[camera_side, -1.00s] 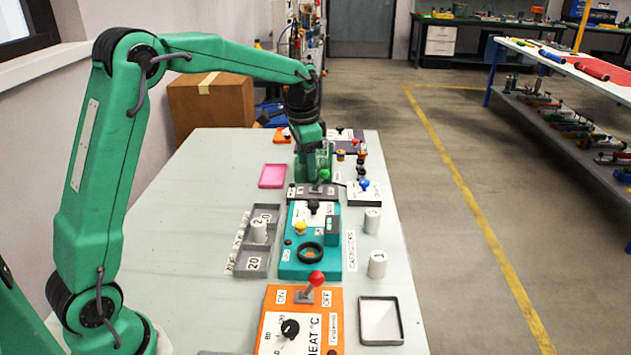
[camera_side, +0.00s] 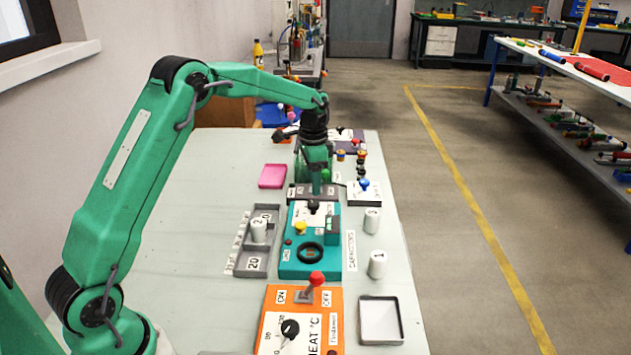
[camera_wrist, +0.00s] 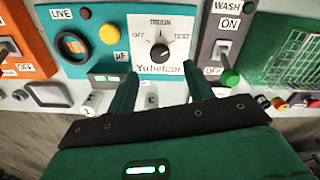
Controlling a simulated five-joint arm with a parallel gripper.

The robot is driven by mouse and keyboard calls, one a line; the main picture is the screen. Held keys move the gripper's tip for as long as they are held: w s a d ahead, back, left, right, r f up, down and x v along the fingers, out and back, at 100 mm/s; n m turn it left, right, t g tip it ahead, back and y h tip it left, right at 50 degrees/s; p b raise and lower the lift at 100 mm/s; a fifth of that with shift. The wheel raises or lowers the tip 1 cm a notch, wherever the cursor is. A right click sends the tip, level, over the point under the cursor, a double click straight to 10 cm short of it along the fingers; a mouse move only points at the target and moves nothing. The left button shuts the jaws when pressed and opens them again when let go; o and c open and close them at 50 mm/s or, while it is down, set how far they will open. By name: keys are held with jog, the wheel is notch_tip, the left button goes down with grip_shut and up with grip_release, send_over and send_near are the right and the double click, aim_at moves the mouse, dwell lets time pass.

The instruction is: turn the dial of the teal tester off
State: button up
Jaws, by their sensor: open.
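The teal tester (camera_side: 290,265) lies on the table with a white dial plate, a yellow button and a dark ring socket. It also shows in the wrist view (camera_wrist: 87,15). Its black dial (camera_wrist: 160,52) sits between OFF at left and TEST at right, with DRAIN above; its small mark seems to point up toward DRAIN. In the side view the dial (camera_side: 313,206) is just in front of my gripper (camera_side: 316,190). In the wrist view my gripper (camera_wrist: 163,88) is open and empty, its two fingers apart below the dial, not around it.
A grey WASH switch (camera_wrist: 222,50) with a green knob stands beside the tester. The orange heater (camera_side: 275,300) with a red lever is at the near end. White cylinders (camera_side: 377,264) stand to the right, a grey tray (camera_side: 243,262) to the left.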

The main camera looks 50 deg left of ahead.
aim_at(313, 203)
jog(key=shift+f, duration=3.2)
jog(key=c, duration=1)
